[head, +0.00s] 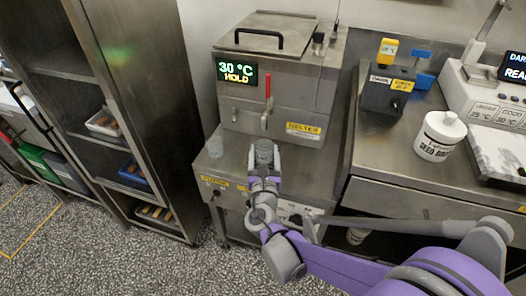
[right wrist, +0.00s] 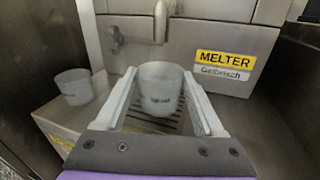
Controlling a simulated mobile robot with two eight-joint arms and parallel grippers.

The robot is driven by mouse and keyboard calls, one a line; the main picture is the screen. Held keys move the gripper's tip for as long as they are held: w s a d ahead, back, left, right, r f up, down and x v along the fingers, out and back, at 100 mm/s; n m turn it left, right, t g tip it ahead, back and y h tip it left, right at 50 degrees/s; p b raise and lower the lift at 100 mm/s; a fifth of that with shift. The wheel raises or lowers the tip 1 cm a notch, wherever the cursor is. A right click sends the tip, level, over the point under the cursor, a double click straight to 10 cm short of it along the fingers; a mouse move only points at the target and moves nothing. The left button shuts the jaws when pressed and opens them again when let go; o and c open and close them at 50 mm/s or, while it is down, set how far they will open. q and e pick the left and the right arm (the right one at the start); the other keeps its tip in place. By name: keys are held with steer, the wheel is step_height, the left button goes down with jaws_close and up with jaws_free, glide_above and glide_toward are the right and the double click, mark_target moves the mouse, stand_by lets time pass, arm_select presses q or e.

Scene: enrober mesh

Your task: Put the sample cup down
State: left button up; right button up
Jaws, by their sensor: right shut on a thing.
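My right gripper (right wrist: 161,95) is shut on a translucent grey sample cup (right wrist: 160,80) with small dark print. The cup is upright between the two pale fingers, over a slotted drip grate (right wrist: 140,123) below the melter's spout (right wrist: 116,42). I cannot tell whether its base touches the grate. In the head view my right gripper (head: 264,158) is in front of the melter (head: 270,85), and the held cup is hard to make out there. A second, similar cup (right wrist: 73,87) stands on the steel ledge to the left; it also shows in the head view (head: 215,147). My left gripper is not in view.
The melter's display reads 30 °C HOLD, and a red-handled lever (head: 267,85) is on its front. A steel bench (head: 400,185) on the right bears a white lidded tub (head: 440,135) and an instrument (head: 485,90). A steel rack (head: 110,80) with trays stands left.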

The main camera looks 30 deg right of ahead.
mark_target(264, 151)
steer(key=x, duration=0.3)
steer(key=shift+w+d, duration=0.2)
steer(key=shift+w, duration=0.15)
steer(key=f+b, duration=0.2)
steer(key=f, duration=0.1)
steer(key=shift+w+d, duration=0.25)
steer(key=shift+w, duration=0.15)
steer(key=shift+f, duration=0.25)
steer(key=shift+f, duration=0.15)
steer(key=o, duration=1.3)
